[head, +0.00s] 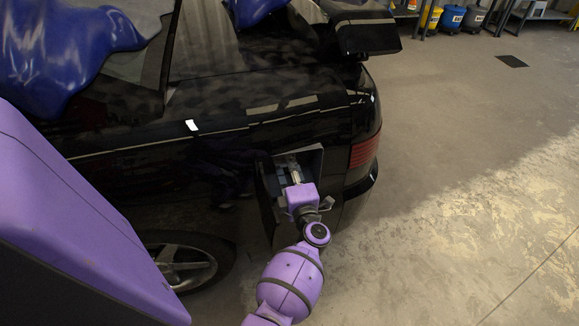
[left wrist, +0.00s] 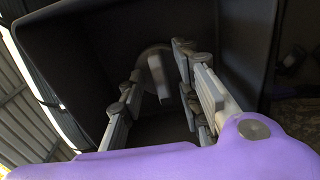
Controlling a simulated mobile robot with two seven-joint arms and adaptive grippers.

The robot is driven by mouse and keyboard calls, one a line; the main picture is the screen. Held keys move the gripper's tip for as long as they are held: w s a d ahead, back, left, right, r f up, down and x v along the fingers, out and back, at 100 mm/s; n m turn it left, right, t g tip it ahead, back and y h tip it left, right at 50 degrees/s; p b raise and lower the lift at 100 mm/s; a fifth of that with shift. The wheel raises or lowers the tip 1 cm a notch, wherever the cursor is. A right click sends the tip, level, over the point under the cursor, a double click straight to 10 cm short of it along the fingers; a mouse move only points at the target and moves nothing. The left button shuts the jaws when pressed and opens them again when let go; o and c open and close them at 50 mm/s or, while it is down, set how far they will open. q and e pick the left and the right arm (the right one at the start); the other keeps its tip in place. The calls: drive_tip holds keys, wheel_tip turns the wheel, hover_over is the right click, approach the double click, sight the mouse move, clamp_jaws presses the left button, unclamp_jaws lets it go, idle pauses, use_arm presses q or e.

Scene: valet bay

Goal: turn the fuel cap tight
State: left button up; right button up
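The fuel cap (left wrist: 157,72) is a grey round cap with a raised grip bar, seated deep in the dark fuel recess (left wrist: 85,45) in the left wrist view. My left gripper (left wrist: 161,66) reaches into the recess with its fingers apart, one on each side of the cap. A gap shows between the fingers and the grip bar, so it looks open and empty. In the head view my left gripper (head: 293,171) points into the recess on the car's rear side and hides the cap. My right gripper is not in view.
The black car (head: 215,125) fills the upper left, with a rear wheel (head: 180,262) below and left of the recess. Blue covers (head: 70,45) lie over the car. Bins (head: 451,17) and shelving stand at the back. The floor (head: 460,180) right of the car is clear.

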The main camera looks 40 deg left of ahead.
use_arm(q)
drive_tip(key=v, duration=1.1)
drive_tip(key=shift+s, duration=0.2)
drive_tip(key=shift+d, duration=0.15)
